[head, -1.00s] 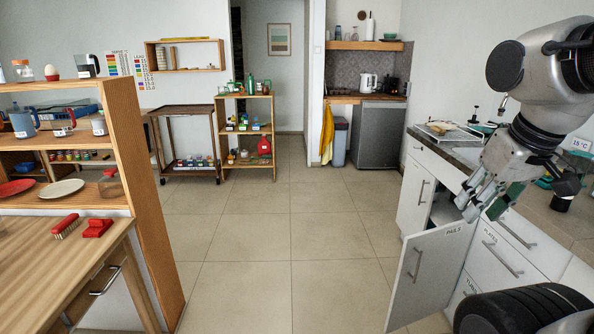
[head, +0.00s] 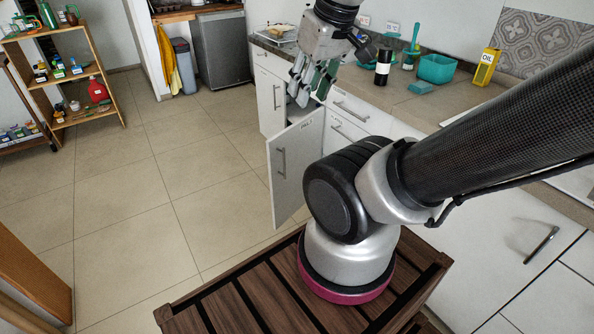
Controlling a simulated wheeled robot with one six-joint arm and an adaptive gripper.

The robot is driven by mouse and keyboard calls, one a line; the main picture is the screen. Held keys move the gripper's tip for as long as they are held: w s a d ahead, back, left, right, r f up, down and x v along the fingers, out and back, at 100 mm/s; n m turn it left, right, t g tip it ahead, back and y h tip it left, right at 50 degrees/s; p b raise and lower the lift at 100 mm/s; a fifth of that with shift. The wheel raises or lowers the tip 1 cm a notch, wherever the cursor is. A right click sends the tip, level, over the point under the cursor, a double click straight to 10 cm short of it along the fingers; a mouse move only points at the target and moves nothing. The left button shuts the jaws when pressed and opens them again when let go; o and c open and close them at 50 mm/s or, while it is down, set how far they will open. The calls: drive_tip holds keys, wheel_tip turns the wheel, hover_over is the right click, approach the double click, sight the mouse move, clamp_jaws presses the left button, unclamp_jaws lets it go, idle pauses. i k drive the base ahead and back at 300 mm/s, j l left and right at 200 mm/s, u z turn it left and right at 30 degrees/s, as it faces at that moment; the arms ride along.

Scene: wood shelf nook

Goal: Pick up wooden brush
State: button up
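No wooden brush can be made out in the current head view. My gripper (head: 308,88) hangs fingers down at the top centre, in front of the white counter drawers. Its fingers look spread, with a green pad showing, and I see nothing held between them.
A cabinet door (head: 297,165) stands open below my gripper. The counter (head: 440,105) holds a black bottle (head: 383,68), teal bowl (head: 436,68) and yellow oil box (head: 485,67). A small shelf (head: 118,98) stands upper left. The tiled floor (head: 130,200) is clear.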

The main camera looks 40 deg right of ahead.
sight(276, 33)
drive_tip(key=i+j+u, duration=0.25)
drive_tip(key=i, duration=0.3)
drive_tip(key=i+j, duration=0.15)
drive_tip(key=i, duration=0.25)
drive_tip(key=i+j, duration=0.15)
drive_tip(key=i, duration=0.25)
drive_tip(key=i+j, duration=0.15)
drive_tip(key=i, duration=0.25)
drive_tip(key=i+z, duration=0.2)
drive_tip(key=i, duration=0.5)
drive_tip(key=i+j+z, duration=0.2)
drive_tip(key=i, duration=0.5)
drive_tip(key=i+l+z, duration=0.1)
drive_tip(key=i+z, duration=0.55)
drive_tip(key=z, duration=0.15)
drive_tip(key=i+j+z, duration=0.1)
drive_tip(key=i+z, duration=0.3)
drive_tip(key=i+l+z, duration=0.1)
drive_tip(key=z, duration=0.35)
drive_tip(key=i+z, duration=0.6)
drive_tip(key=z, duration=0.25)
drive_tip(key=i+j+z, duration=0.15)
drive_tip(key=z, duration=0.25)
